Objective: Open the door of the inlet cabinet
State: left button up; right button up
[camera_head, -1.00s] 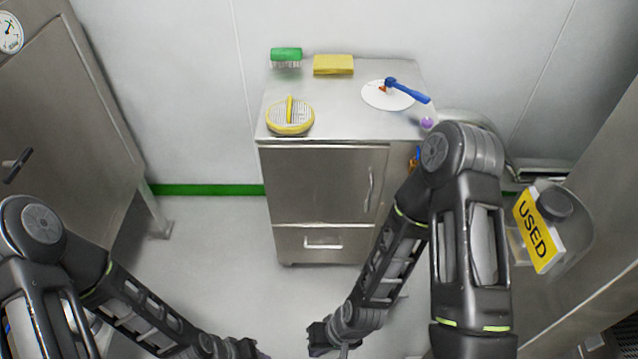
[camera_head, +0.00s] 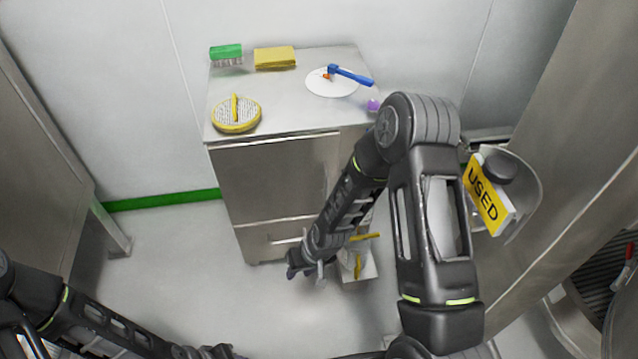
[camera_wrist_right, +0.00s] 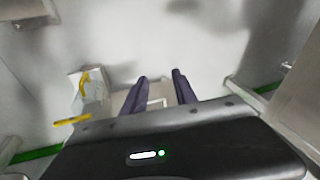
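No label marks which unit is the inlet cabinet. A tall steel unit (camera_head: 560,120) fills the right side, with dark louvres (camera_head: 603,262) and a red-handled part (camera_head: 629,256) near its low right edge. Another steel unit (camera_head: 30,150) stands at the left edge, and no handle on it is in view. My right gripper (camera_head: 305,271) hangs low in front of the small central cabinet. In the right wrist view, its two dark fingers (camera_wrist_right: 160,80) are apart with nothing between them. My left gripper (camera_head: 212,352) is at the bottom edge, partly cut off; its fingers are unclear.
The small steel cabinet (camera_head: 275,180) carries a green brush (camera_head: 226,52), yellow sponge (camera_head: 275,58), round yellow-rimmed item (camera_head: 236,114) and white disc (camera_head: 331,82). A "USED" sign (camera_head: 486,197) sits right of my right arm. A white item with yellow parts (camera_head: 358,262) is on the floor. Floor at left is clear.

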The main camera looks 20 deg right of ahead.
jog(key=w+d+r+t+h, duration=0.1)
jog(key=w+d+r, duration=0.2)
jog(key=w+d, duration=0.25)
jog(key=w+d+r+h, duration=0.1)
jog(key=w+d+r, duration=0.2)
jog(key=w+d, duration=0.3)
notch_tip(320, 180, up, 6)
jog(key=r+t+h, duration=0.1)
send_over(327, 182)
jog(key=s, duration=0.2)
jog(key=shift+s+f+n, duration=0.2)
jog(key=shift+f+n, duration=0.05)
jog(key=shift+n, duration=0.05)
jog(key=shift+f, duration=0.1)
jog(key=b+x, duration=0.4)
jog(key=x, duration=0.2)
jog(key=shift+f, duration=0.2)
jog(key=shift+w+d+f+b, duration=0.1)
jog(key=shift+w+f+b, duration=0.3)
jog(key=shift+f+b, duration=0.2)
jog(key=shift+c, duration=0.2)
grip_shut()
